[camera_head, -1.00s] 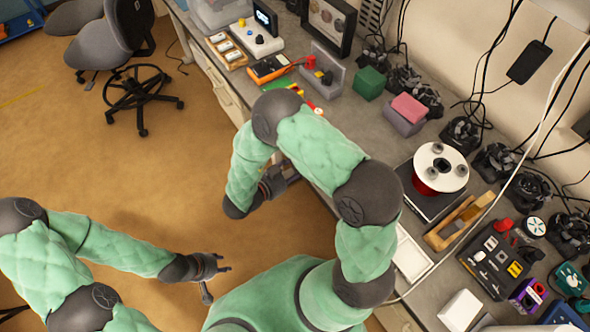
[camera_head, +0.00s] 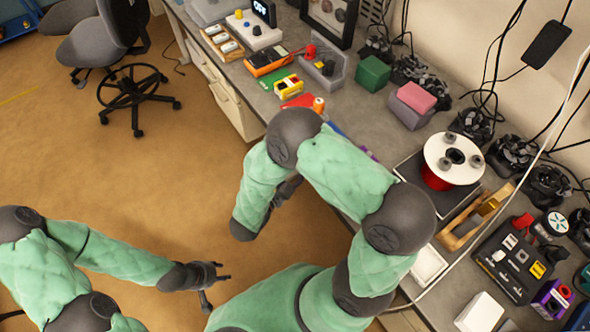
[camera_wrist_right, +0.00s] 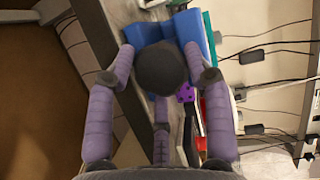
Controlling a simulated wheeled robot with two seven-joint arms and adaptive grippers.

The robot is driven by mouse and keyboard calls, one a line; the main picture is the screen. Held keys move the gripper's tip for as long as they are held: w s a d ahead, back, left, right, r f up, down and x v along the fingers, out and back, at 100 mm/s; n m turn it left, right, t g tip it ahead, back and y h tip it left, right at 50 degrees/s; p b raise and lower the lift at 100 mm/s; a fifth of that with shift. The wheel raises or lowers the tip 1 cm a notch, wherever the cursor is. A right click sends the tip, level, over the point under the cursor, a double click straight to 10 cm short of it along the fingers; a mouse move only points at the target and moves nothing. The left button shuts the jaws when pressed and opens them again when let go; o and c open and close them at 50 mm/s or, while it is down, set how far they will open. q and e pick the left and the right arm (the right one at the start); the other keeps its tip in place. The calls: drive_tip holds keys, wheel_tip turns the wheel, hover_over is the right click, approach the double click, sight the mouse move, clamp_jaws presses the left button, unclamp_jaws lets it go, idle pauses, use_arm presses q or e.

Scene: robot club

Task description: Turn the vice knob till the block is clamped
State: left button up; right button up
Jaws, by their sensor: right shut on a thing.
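The blue vice (camera_wrist_right: 155,32) shows in the right wrist view, with a dark round knob (camera_wrist_right: 161,68) in front of it. My right gripper (camera_wrist_right: 160,72) has its purple fingers closed around the knob. In the head view my right arm hides most of the vice; only a bit of blue (camera_head: 336,130) shows past it. A purple piece with dark dots (camera_wrist_right: 186,92) lies beside the knob in the wrist view. I cannot tell whether any block sits between the jaws. My left gripper (camera_head: 222,284) is open and empty over the floor.
Cables hang along the wall. Chairs (camera_head: 92,45) stand at the far left; the floor is mostly clear.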

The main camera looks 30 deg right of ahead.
drive_tip(key=m+b, duration=0.2)
drive_tip(key=m+h+b, duration=0.1)
drive_tip(key=m+b, duration=0.1)
drive_tip(key=b, duration=0.1)
drive_tip(key=shift+w+f+t+h+b, duration=0.1)
drive_tip(key=shift+w+t+h+b, duration=0.1)
drive_tip(key=shift+t+h+b, duration=0.15)
drive_tip(key=shift+r, duration=0.2)
drive_tip(key=shift+r+m, duration=0.15)
drive_tip(key=shift+m, duration=0.15)
idle(0.5)
drive_tip(key=o, duration=1.1)
drive_tip(key=shift+w, duration=0.1)
drive_tip(key=shift+a, duration=0.1)
drive_tip(key=shift+f, duration=0.2)
drive_tip(key=r+v, duration=0.1)
drive_tip(key=v, duration=1.1)
drive_tip(key=shift+f, duration=0.45)
